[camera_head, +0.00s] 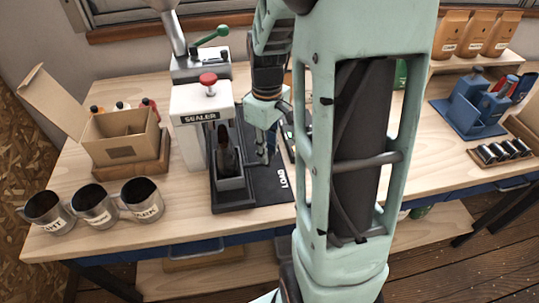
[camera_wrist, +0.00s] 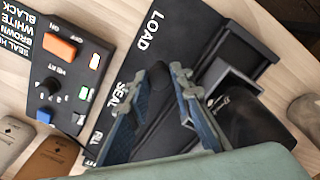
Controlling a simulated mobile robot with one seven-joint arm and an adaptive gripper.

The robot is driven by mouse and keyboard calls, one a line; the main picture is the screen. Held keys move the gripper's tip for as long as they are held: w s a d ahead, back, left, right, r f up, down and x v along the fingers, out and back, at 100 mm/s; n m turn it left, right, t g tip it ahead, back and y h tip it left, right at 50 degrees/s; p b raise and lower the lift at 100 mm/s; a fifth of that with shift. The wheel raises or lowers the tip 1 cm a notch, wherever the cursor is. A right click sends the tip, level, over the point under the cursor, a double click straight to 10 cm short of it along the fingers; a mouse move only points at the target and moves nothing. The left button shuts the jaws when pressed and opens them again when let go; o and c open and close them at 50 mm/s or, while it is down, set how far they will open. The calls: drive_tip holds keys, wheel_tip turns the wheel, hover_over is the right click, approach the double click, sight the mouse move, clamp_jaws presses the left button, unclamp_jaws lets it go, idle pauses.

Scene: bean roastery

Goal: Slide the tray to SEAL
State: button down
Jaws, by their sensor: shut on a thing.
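The grey tray (camera_head: 230,184) sits in a dark track in front of the white sealer (camera_head: 191,112), with a dark pouch (camera_head: 229,160) standing in it. In the wrist view the tray (camera_wrist: 219,76) is at right, with the pouch (camera_wrist: 262,125) partly hidden by my gripper. The track plate is printed LOAD (camera_wrist: 149,30), SEAL (camera_wrist: 119,97) and a third, partly covered word. The tray is nearer LOAD than SEAL. My gripper (camera_wrist: 160,84) is shut on a black knob (camera_wrist: 158,75) beside the tray. In the head view my gripper (camera_head: 265,158) is right of the tray.
A control panel (camera_wrist: 70,65) with an orange switch lies beside the track. Several metal cups (camera_head: 95,208) and an open cardboard box (camera_head: 122,138) stand at left. A blue holder (camera_head: 470,113) and orange bags (camera_head: 476,34) are at right. My arm hides the middle bench.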

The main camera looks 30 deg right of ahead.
drive_tip(key=w+d, duration=0.1)
drive_tip(key=w, duration=0.2)
drive_tip(key=w+p, duration=0.1)
drive_tip(key=w, duration=0.2)
drive_tip(key=w+d, duration=0.1)
drive_tip(key=w, duration=0.2)
drive_tip(key=shift+w+d+p, duration=0.3)
drive_tip(key=shift+w, duration=0.05)
drive_tip(key=c, duration=1.7)
unclamp_jaws()
drive_tip(key=shift+s, duration=0.1)
drive_tip(key=shift+r, duration=0.15)
wheel_tip(320, 180, up, 12)
drive_tip(key=shift+f, duration=0.1)
